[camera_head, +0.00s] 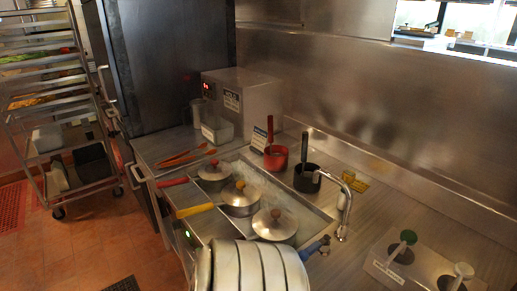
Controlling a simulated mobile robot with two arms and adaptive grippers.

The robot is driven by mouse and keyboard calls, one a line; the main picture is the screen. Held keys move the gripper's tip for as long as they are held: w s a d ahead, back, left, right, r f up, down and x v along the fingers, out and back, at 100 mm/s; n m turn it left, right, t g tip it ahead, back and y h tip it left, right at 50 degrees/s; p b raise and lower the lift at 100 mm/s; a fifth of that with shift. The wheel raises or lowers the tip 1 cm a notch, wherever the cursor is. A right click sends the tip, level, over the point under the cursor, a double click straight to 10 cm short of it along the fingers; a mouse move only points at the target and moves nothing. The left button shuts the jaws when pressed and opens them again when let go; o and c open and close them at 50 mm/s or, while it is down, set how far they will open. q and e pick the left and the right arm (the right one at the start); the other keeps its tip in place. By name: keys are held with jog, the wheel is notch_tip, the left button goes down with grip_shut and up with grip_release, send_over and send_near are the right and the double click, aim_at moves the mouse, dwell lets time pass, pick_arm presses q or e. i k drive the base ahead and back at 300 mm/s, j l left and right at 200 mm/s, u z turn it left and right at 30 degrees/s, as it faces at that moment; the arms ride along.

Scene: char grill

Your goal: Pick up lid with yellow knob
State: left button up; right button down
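Three lidded metal pots sit in a row in a steel counter well. The middle pot has a yellow handle (194,210), and its silver lid (238,197) has a small knob (240,184) that looks orange-yellow. The far pot has a red handle (173,182) and a silver lid (212,173) with a reddish knob. The near pot has a blue handle (315,247) and a silver lid (274,226) with an orange-brown knob. The knob colours are hard to tell apart at this size. All the lids rest on their pots. Neither gripper shows.
A red pot (276,158) and a black pot (307,178) stand behind the well, near a curved faucet (343,205). Red tongs (183,157) lie at the far left. A steel box unit (245,100) stands at the back. Pale rounded segments cover the bottom centre.

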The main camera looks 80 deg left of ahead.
aim_at(238, 193)
jog(key=u, duration=0.4)
jog(key=k+j+u, duration=0.1)
jog(key=u, duration=0.75)
jog(key=j+u, duration=0.15)
jog(key=u, duration=0.3)
jog(key=j+u, duration=0.1)
jog(key=u, duration=0.3)
jog(key=j+u, duration=0.1)
jog(key=u, duration=0.3)
jog(key=k+j, duration=0.05)
